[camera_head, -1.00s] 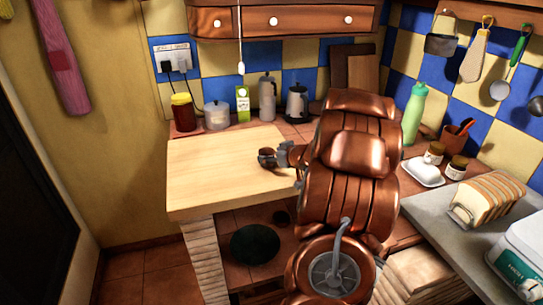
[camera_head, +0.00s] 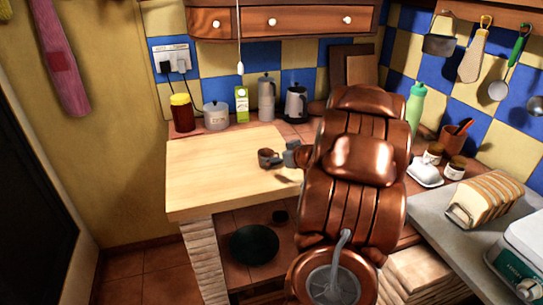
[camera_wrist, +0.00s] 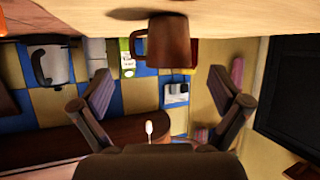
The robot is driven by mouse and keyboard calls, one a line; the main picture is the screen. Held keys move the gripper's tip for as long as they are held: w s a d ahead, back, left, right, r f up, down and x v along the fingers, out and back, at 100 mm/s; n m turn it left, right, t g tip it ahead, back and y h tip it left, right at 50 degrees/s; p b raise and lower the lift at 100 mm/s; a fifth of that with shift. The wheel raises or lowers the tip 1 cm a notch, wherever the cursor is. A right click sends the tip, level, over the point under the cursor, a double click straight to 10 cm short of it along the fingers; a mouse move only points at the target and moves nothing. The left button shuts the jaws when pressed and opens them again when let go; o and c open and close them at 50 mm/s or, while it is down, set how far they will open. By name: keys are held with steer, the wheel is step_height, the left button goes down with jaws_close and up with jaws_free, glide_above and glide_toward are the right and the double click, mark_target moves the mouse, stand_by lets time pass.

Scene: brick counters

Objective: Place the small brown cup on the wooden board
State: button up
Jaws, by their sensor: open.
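The small brown cup (camera_head: 268,158) stands upright on the light wooden board (camera_head: 215,165), near its right side. In the upside-down wrist view the cup (camera_wrist: 170,42) rests on the board's surface (camera_wrist: 240,15), with its handle to the left. My gripper (camera_head: 291,154) is just right of the cup in the head view, partly hidden by my arm. In the wrist view my gripper (camera_wrist: 160,92) has its fingers spread wide and empty, and the cup is beyond the fingertips, apart from them.
A green bottle (camera_head: 415,108) stands at right. The board's left and middle are clear.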

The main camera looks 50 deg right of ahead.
steer(key=v, duration=0.8)
step_height(320, 180, up, 4)
steer(key=w+g+h, duration=0.2)
steer(key=w+h, duration=0.1)
steer(key=h, duration=0.1)
steer(key=s+a+f+g+y, duration=0.2)
steer(key=s+a+g, duration=0.2)
steer(key=s+a, duration=0.4)
steer(key=s+a+f+n+g+y, duration=0.1)
steer(key=s+a+g, duration=0.3)
steer(key=s+a, duration=0.5)
steer(key=s+a+f+g+y, duration=0.2)
steer(key=s+a, duration=0.6)
steer(key=a, duration=1.5)
steer(key=shift+s+f+g+y, duration=0.2)
steer(key=shift+f+g+y, duration=0.35)
steer(key=shift+g, duration=0.65)
